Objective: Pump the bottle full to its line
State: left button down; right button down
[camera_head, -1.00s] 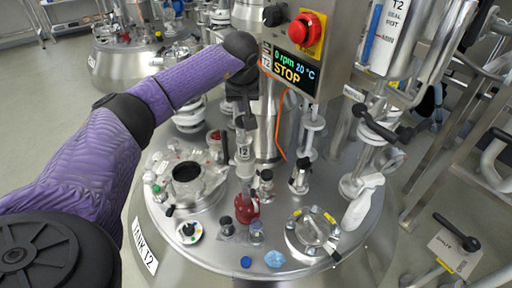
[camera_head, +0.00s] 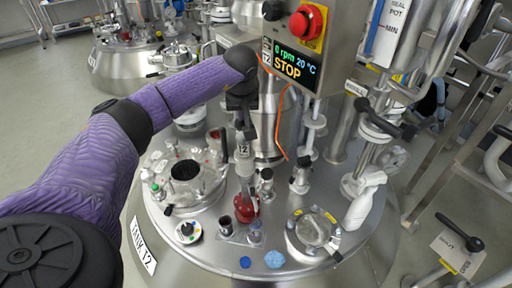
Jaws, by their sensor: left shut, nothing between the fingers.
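A red pump-like fitting (camera_head: 246,209) stands on the steel tank lid (camera_head: 205,232), with a pale upright stem above it. A tag marked 12 (camera_head: 243,151) shows at the upper part of that stem. My left gripper (camera_head: 243,132) points down just above the tag, shut with nothing held. Whether its tips touch the stem top cannot be told. A small clear container (camera_head: 255,235), possibly the bottle, stands just in front of the red fitting. Its line and fill level are too small to read. My right gripper is not in view.
A dark cup (camera_head: 225,226), a blue cap (camera_head: 245,262) and a crumpled blue cloth (camera_head: 275,259) sit at the front.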

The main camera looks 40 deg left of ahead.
pick_arm(q)
jog(key=shift+f, duration=0.65)
jog(key=shift+f+b, duration=0.55)
jog(key=shift+f, duration=0.1)
jog(key=shift+r, duration=0.25)
notch_tip(320, 180, up, 3)
jog(key=shift+f+p, duration=0.2)
jog(key=shift+p, duration=1.05)
notch_tip(320, 180, up, 3)
jog(key=p, duration=0.2)
jog(key=shift+r+p, duration=0.1)
jog(key=shift+p, duration=0.25)
